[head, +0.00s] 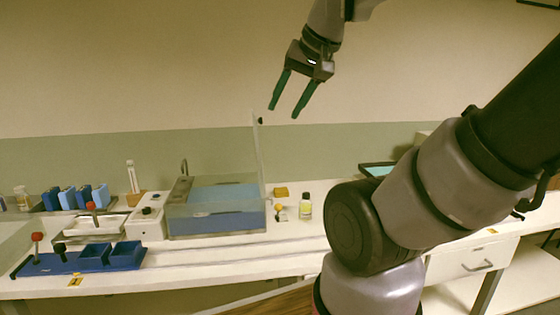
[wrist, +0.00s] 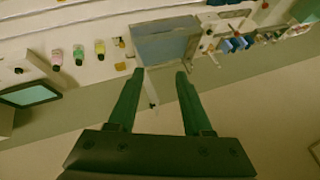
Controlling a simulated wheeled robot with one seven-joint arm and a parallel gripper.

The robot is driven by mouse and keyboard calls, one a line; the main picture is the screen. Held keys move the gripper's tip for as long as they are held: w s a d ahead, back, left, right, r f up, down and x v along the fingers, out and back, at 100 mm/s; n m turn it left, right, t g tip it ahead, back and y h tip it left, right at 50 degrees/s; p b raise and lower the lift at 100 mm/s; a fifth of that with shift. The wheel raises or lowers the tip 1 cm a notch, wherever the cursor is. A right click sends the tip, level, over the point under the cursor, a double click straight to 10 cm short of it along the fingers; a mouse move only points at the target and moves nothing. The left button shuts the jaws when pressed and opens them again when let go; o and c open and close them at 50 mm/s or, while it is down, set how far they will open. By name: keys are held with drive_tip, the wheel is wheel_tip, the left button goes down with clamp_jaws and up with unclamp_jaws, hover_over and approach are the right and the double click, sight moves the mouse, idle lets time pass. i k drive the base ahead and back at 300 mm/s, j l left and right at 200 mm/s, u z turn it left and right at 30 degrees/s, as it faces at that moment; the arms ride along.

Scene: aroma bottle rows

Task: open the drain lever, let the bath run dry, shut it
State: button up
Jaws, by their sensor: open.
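The bath (head: 217,222) is a clear-walled tank with blue liquid in it, on the white counter; it also shows in the wrist view (wrist: 165,46). Its clear lid (head: 256,155) stands upright at the right side, with a dark knob near the top. A small yellow-and-white fitting (head: 279,209) sits just right of the bath; it may be the drain lever, but it is too small to tell its position. My gripper (head: 283,111) is open and empty, high above the counter and above the lid's top. Its two green fingers (wrist: 160,73) frame the bath's edge in the wrist view.
Left are a white device (head: 147,224), a blue tray (head: 80,262) with red- and black-knobbed items, and several blue blocks.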

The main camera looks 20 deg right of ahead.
sight(278, 208)
drive_tip(key=k+l, duration=0.3)
drive_tip(key=k, duration=0.15)
drive_tip(key=k+l, duration=0.3)
drive_tip(key=k, duration=0.15)
drive_tip(key=k+l+u, duration=0.1)
drive_tip(key=k+l, duration=0.2)
drive_tip(key=k, duration=0.15)
drive_tip(key=i+l+u, duration=0.1)
drive_tip(key=i+l, duration=0.15)
drive_tip(key=i+l+u, duration=0.15)
drive_tip(key=l, duration=0.3)
drive_tip(key=i+l+u, duration=0.1)
drive_tip(key=i+l, duration=0.25)
drive_tip(key=i+l+u, duration=0.15)
drive_tip(key=l, duration=0.3)
drive_tip(key=j, duration=1.7)
drive_tip(key=i, duration=1)
drive_tip(key=z, duration=0.15)
